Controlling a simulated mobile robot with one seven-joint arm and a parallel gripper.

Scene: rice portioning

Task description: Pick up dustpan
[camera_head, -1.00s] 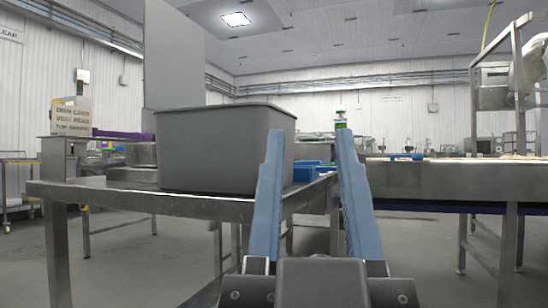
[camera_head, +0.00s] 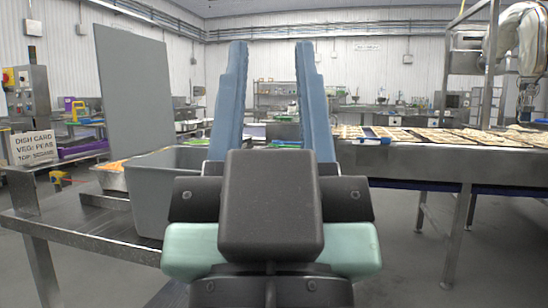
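My gripper (camera_head: 271,60) rises in the middle of the head view with its two long blue fingers wide apart. Nothing shows held between them. I cannot make out a dustpan for certain. A small blue object (camera_head: 381,133) lies at the near edge of the conveyor on the right, too small to identify, apart from my gripper. A grey bin (camera_head: 160,190) stands on the steel table to the left, its right side hidden behind my gripper and arm.
The steel table (camera_head: 85,240) fills the lower left. A tall grey panel (camera_head: 135,100) stands behind it, with a sign (camera_head: 33,147) further left. The steel-sided conveyor (camera_head: 405,165) carries several flat trays on the right. Open floor (camera_head: 400,255) shows at lower right.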

